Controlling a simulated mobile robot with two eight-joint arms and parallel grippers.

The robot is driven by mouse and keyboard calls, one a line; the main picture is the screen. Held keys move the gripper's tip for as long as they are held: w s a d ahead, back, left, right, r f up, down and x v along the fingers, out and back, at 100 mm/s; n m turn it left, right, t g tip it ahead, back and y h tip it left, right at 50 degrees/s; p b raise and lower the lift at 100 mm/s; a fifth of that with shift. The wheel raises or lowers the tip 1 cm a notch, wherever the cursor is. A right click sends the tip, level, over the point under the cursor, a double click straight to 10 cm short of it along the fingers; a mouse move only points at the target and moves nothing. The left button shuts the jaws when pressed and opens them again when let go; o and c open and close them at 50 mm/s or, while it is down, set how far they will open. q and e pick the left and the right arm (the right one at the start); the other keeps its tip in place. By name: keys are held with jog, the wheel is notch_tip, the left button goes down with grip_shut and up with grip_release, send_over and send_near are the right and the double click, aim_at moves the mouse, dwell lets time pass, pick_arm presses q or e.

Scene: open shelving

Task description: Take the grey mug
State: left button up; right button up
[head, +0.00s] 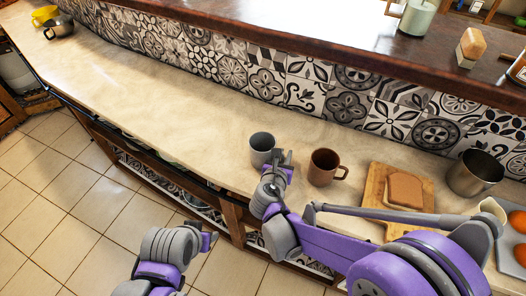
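The grey mug (261,146) stands upright on the pale counter, near its front edge. My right gripper (281,160) is right beside the mug, at its right side, and covers part of it. Its fingers point up and away from me; I cannot tell whether they touch the mug or how far apart they are. My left gripper (210,229) is low in front of the counter, over the floor and away from the mug. Its fingers are too small and turned too far to read.
A brown mug (323,168) stands close to the right of my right gripper. Further right are a wooden board (374,187) with bread (405,189) and a metal pot (474,173). The counter (160,100) left of the grey mug is clear. A tiled wall rises behind.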

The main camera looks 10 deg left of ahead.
grip_shut()
dwell(1.4)
